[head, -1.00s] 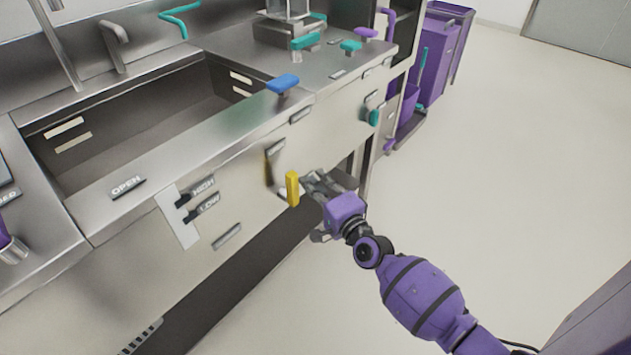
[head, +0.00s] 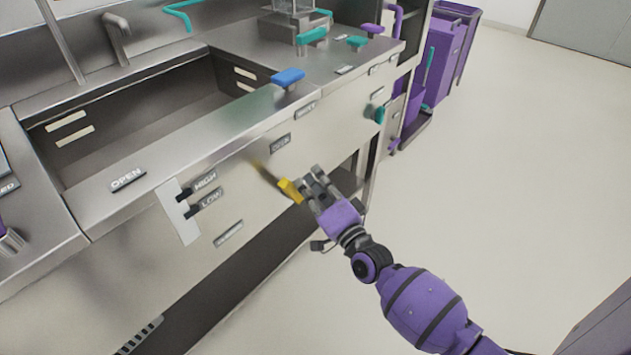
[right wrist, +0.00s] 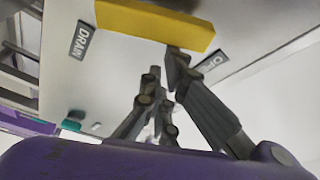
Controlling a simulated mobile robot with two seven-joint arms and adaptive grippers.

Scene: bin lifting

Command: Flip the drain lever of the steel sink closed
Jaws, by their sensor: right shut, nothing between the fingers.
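The drain lever's yellow handle (head: 290,190) sticks out from the steel sink's front panel (head: 235,180) and slants down to the right in the head view. My left gripper is out of view.
A teal knob (head: 376,114) is to the right. Open floor (head: 500,190) lies right of the counter.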

